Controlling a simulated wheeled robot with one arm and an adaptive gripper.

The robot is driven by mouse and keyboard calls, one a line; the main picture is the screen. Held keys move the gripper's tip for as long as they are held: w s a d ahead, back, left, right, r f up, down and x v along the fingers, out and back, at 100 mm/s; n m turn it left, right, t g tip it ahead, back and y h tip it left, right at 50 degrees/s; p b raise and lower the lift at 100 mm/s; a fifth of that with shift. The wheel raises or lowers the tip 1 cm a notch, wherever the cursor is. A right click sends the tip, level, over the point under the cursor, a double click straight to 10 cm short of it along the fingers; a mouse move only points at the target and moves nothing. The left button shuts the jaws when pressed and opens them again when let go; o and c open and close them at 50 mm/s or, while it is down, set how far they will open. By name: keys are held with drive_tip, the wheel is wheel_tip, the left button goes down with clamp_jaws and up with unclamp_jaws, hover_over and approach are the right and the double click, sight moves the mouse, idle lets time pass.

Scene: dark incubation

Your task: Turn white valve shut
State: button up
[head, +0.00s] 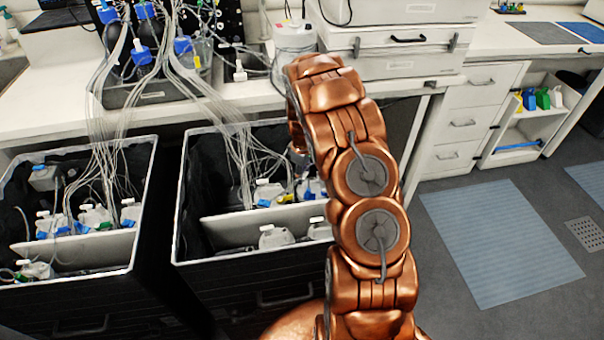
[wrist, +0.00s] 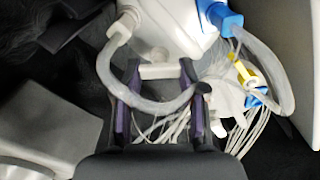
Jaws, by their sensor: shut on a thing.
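In the wrist view a white valve (wrist: 160,71) lies between the tips of my gripper (wrist: 160,78), whose two dark, purple-sided fingers close on it from both sides. A white bottle (wrist: 178,22) stands just beyond the fingertips. A clear tube (wrist: 150,106) loops from the bottle's left side down across the fingers. In the head view my gripper and this valve are hidden behind my copper-coloured arm. The valve's exact turn position cannot be told.
A blue connector (wrist: 220,16), a yellow clip (wrist: 243,70) and thin tubes crowd the right of the wrist view. In the head view, two black bins (head: 178,215) (head: 70,290) hold bottles and tubing below a white bench (head: 40,120).

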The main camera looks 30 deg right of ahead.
drive_tip(key=shift+f+m, duration=0.1)
drive_tip(key=shift+m, duration=0.2)
drive_tip(key=shift+m+b, duration=0.4)
drive_tip(key=shift+b, duration=0.4)
drive_tip(key=shift+w+d+m+b, duration=0.1)
drive_tip(key=shift+d+m+b, duration=0.05)
drive_tip(key=shift+m+b, duration=0.95)
drive_tip(key=m+b, duration=0.2)
drive_tip(key=m, duration=0.3)
drive_tip(key=shift+d+m+b, duration=0.1)
drive_tip(key=shift+m+b, duration=0.25)
drive_tip(key=shift+m, duration=0.05)
drive_tip(key=o, duration=1.2)
drive_tip(key=shift+c, duration=0.2)
